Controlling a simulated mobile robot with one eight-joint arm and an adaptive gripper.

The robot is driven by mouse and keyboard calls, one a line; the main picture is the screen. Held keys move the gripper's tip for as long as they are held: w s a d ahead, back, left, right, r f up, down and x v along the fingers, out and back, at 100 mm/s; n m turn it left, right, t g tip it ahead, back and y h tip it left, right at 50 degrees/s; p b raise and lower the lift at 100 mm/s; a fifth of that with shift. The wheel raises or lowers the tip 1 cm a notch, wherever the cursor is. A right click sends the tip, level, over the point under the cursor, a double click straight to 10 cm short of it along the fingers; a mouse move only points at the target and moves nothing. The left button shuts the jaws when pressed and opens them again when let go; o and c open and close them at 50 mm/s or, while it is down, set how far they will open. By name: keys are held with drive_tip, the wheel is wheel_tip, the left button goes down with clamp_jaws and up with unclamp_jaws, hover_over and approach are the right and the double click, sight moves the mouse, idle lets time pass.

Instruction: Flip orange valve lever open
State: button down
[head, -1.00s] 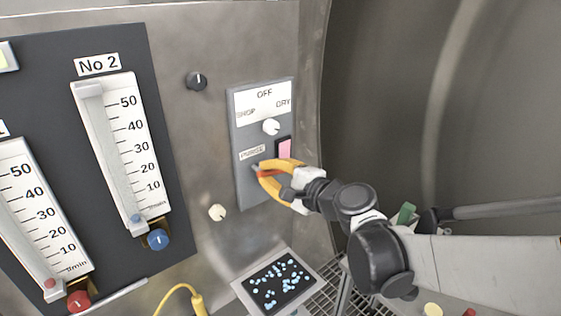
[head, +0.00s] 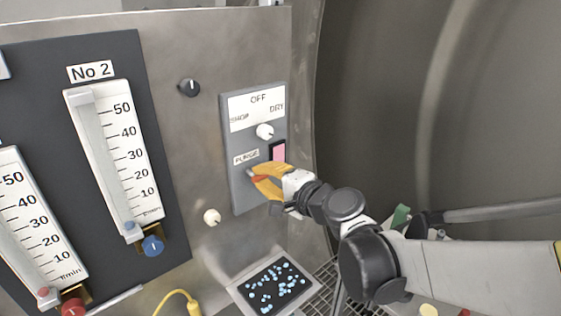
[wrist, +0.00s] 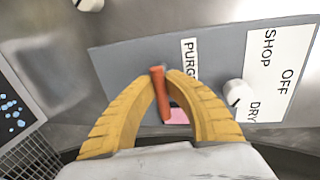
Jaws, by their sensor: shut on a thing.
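The orange valve lever (wrist: 161,98) is on the grey panel (head: 236,192), just under the PURGE label (head: 246,157). In the wrist view it is a short bar between my two yellow fingers, its free end pointing toward my palm. My gripper (wrist: 163,78) is shut on the lever, with the fingertips at its panel end. In the head view, my gripper (head: 256,173) reaches the panel from the right, and the fingers hide most of the lever, showing only a small orange strip (head: 258,179).
Another white knob (head: 212,217) is lower left. A tablet-like screen (head: 273,285) stands below. Flow gauges (head: 118,155) fill the left; the curved tunnel wall is right.

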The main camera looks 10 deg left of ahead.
drive_tip(key=c, duration=1.4)
unclamp_jaws()
drive_tip(key=v, duration=1.2)
drive_tip(key=s+d+f+n+g+h+b, duration=0.1)
drive_tip(key=s+d+f+h, duration=0.3)
drive_tip(key=d, duration=0.4)
drive_tip(key=s+d+f+n+g+h+b, duration=0.1)
drive_tip(key=s+d+f+n+h+b, duration=0.1)
drive_tip(key=s+d+f+n+h, duration=0.2)
drive_tip(key=s+d+f+n+g+h+b, duration=0.1)
drive_tip(key=s+d+f+n+h+b, duration=0.1)
drive_tip(key=d+f, duration=0.6)
drive_tip(key=s+d+n+h, duration=0.1)
drive_tip(key=s+d+h, duration=0.1)
drive_tip(key=s+d, duration=0.1)
drive_tip(key=shift+s+d+f+b, duration=0.25)
drive_tip(key=shift+d+f+b, duration=0.1)
drive_tip(key=shift+d, duration=0.55)
